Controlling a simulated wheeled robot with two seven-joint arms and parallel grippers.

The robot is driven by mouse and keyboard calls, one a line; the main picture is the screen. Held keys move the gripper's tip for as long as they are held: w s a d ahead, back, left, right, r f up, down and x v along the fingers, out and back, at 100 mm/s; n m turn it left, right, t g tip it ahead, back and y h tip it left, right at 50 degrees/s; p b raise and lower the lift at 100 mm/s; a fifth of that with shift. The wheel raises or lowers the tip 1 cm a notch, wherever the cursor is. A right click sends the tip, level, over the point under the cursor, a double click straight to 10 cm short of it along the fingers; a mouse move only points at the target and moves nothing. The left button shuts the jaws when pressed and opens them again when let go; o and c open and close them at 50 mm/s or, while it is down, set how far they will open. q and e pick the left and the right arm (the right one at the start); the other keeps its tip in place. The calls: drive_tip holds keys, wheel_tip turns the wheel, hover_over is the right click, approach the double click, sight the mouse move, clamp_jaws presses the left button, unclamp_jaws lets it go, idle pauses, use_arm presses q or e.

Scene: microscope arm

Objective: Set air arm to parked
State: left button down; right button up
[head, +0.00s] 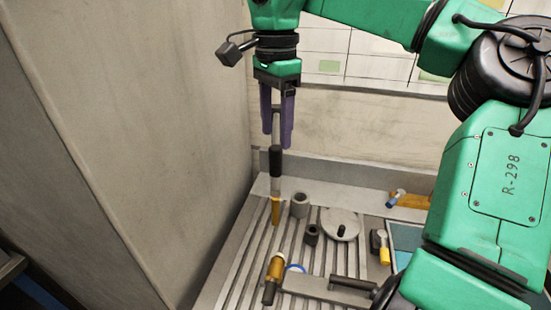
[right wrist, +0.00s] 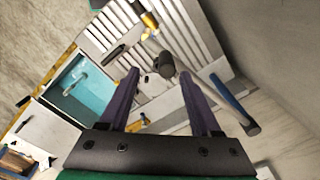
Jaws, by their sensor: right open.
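My right gripper (head: 277,140) points down with its purple fingers apart. It also shows in the right wrist view (right wrist: 163,100). In the head view, an upright grey rod with a black sleeve (head: 276,162) and orange lower end (head: 275,211) lines up just below the fingers. In the wrist view, a grey rod (right wrist: 212,98) with a black end (right wrist: 166,65) slants past the right-hand finger; I cannot tell whether it touches. A grey bar (head: 325,290) lies low near an orange-and-black cylinder (head: 274,275). No label shows which part is the air arm. My left gripper is not in view.
A slatted grey bench (head: 235,262) holds grey and black cups (head: 299,205), a round disc (head: 340,222) and a blue tray (head: 406,238). A tall grey wall panel (head: 130,110) stands close on the left. My right arm hides the bench's right side.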

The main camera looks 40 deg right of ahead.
sight(276, 161)
drive_tip(key=f, duration=0.2)
drive_tip(key=w+d+f+p, duration=0.1)
drive_tip(key=f, duration=0.5)
drive_tip(key=shift+w+d+f, duration=0.1)
drive_tip(key=shift+w+d, duration=0.1)
drive_tip(key=shift+w, duration=0.1)
drive_tip(key=shift+a+f, duration=0.1)
drive_tip(key=shift+f, duration=0.15)
drive_tip(key=shift+s+a, duration=0.25)
drive_tip(key=shift+s, duration=0.1)
drive_tip(key=shift+r, duration=0.1)
drive_tip(key=shift+c, duration=0.5)
drive_tip(key=shift+w+d, duration=0.1)
clamp_jaws()
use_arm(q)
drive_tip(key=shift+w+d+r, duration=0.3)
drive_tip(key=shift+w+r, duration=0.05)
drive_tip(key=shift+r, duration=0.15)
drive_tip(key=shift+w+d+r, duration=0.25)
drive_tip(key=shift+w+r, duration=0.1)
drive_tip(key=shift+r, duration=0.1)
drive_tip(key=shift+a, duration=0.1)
